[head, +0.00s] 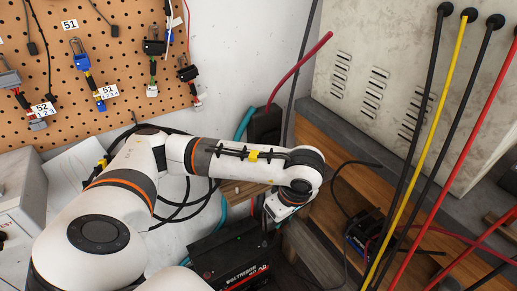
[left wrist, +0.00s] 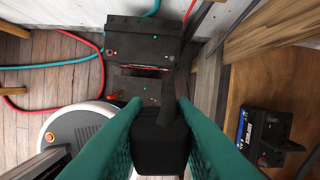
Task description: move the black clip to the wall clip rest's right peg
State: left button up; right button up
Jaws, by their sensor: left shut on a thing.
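My left arm reaches across the head view, and its left gripper is mostly hidden below the wrist there. In the left wrist view, the green fingers of my left gripper (left wrist: 160,112) are closed on the black clip (left wrist: 160,145), a dark blocky piece with a narrower part pointing up in the picture. The clip is held above the floor area and cannot be made out in the head view. I cannot clearly identify the wall clip rest or its right peg in either view. My right gripper is not in view.
A pegboard (head: 120,45) with hung leads is at upper left. A black battery (head: 232,252) is below my wrist; another (head: 362,238) sits in the wooden shelf (head: 340,150). A grey vented cabinet (head: 400,60) and hanging cables (head: 410,130) fill the right.

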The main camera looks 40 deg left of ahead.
pick_arm(q)
jog(key=w+a+n+g+b, duration=0.1)
jog(key=w+a+n, duration=0.1)
jog(key=w+a, duration=0.65)
jog(key=w+a+n+b, duration=0.25)
jog(key=w+a, duration=0.25)
jog(key=a, duration=0.7)
jog(key=f, duration=0.1)
jog(key=f+b, duration=0.1)
jog(key=f, duration=0.2)
jog(key=shift+s+d+f, duration=0.2)
jog(key=shift+s+d, duration=0.05)
jog(key=shift+f+b, duration=0.35)
jog(key=shift+f, duration=0.05)
jog(key=shift+d+b+x, duration=0.25)
jog(key=shift+b+x, duration=0.25)
jog(key=shift+x, duration=0.65)
jog(key=o, duration=0.8)
